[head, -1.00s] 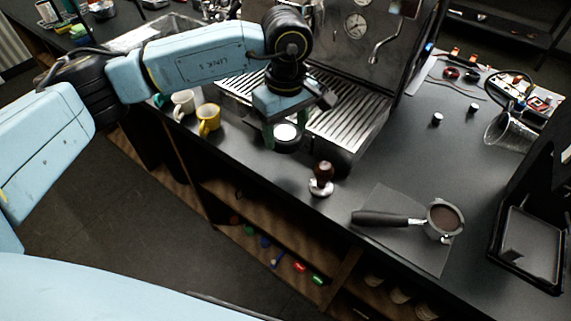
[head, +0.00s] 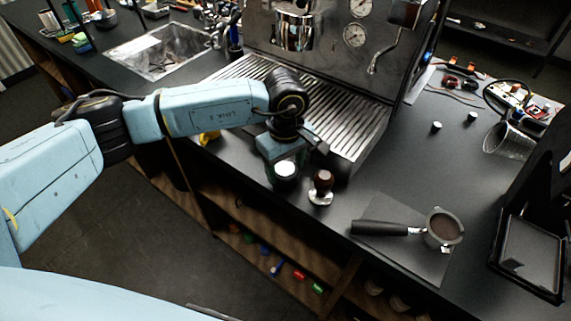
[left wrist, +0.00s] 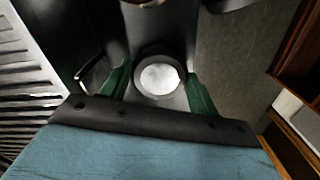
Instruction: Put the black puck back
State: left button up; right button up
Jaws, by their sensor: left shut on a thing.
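The black puck (head: 286,170) is round and dark-rimmed with a bright whitish top. My left gripper (head: 285,176) is shut on it, by the counter's front edge and just left of the tamper. In the left wrist view the puck (left wrist: 158,76) sits between the two green fingers, its bright face toward the camera. I cannot tell whether it touches the counter or is held above it. My right gripper is not in view.
The tamper (head: 321,187) with a brown handle stands close right of my left gripper. A portafilter (head: 442,229) with coffee lies on a dark mat (head: 402,258). The espresso machine's drip tray (head: 345,120) is behind. Counter between tamper and small silver cylinders is clear.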

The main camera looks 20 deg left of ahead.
aim_at(285, 169)
pick_arm(q)
jog(key=o, duration=1.3)
notch_tip(285, 169, up, 12)
jog(key=shift+r, duration=0.2)
